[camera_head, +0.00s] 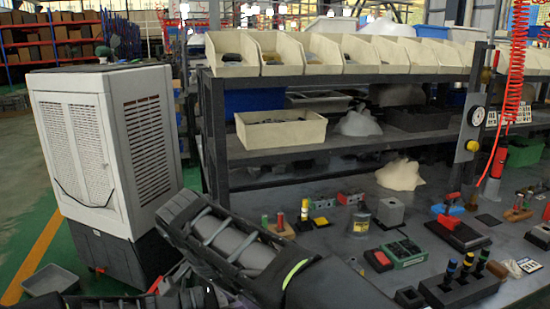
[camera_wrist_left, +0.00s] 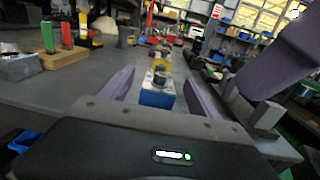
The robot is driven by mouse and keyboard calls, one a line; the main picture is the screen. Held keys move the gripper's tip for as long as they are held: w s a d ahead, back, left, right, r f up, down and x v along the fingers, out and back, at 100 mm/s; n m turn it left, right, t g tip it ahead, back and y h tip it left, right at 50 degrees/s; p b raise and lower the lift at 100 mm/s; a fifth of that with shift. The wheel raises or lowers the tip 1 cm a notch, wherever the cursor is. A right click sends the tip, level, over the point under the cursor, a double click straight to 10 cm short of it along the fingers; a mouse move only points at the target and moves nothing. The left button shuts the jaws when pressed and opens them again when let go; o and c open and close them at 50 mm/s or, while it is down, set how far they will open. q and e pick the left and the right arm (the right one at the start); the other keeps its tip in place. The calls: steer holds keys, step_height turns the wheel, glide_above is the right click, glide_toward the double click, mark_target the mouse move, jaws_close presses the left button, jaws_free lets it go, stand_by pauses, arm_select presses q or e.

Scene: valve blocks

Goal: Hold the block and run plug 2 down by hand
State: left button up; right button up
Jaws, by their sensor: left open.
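My left gripper (camera_wrist_left: 160,88) is open in the left wrist view, its two purple-grey fingers apart. A small blue block (camera_wrist_left: 157,97) with a dark and silver round top shows between the fingers, farther off; I see no contact. I cannot tell which block the task means or which plug is plug 2. A purple-grey part (camera_wrist_left: 285,50), possibly my right gripper, shows at the upper right of the wrist view; its jaws are unclear.
A wooden base with green and red pegs (camera_wrist_left: 64,56) stands left in the wrist view, beside a grey metal block (camera_wrist_left: 20,67). On the bench are a green tray (camera_head: 403,252), grey cube (camera_head: 390,212) and black-based red device (camera_head: 458,235).

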arm_select(q)
steer(key=v, duration=1)
steer(key=shift+a, duration=0.2)
